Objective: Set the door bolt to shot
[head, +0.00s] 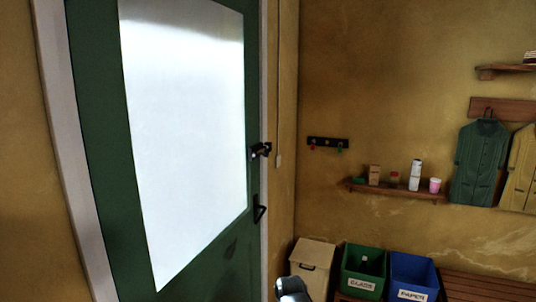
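The green door (100,150) with a large frosted glass pane stands on the left and looks closed in its pale frame. The dark door bolt (260,150) sits at the door's right edge, above the black lever handle (259,209). It is too small and dark to tell whether the bolt is shot or drawn. My gripper (292,287) shows only in part at the bottom edge, grey and dark, below and apart from the bolt and handle. Its fingers are not clear, and I see nothing held.
A beige bin (314,257), a green glass bin (364,262) and a blue paper bin (412,272) stand at the lower right, next to a slatted wooden bench (485,288). A small shelf (395,190) and hanging coats are on the wall. The space before the bolt looks clear.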

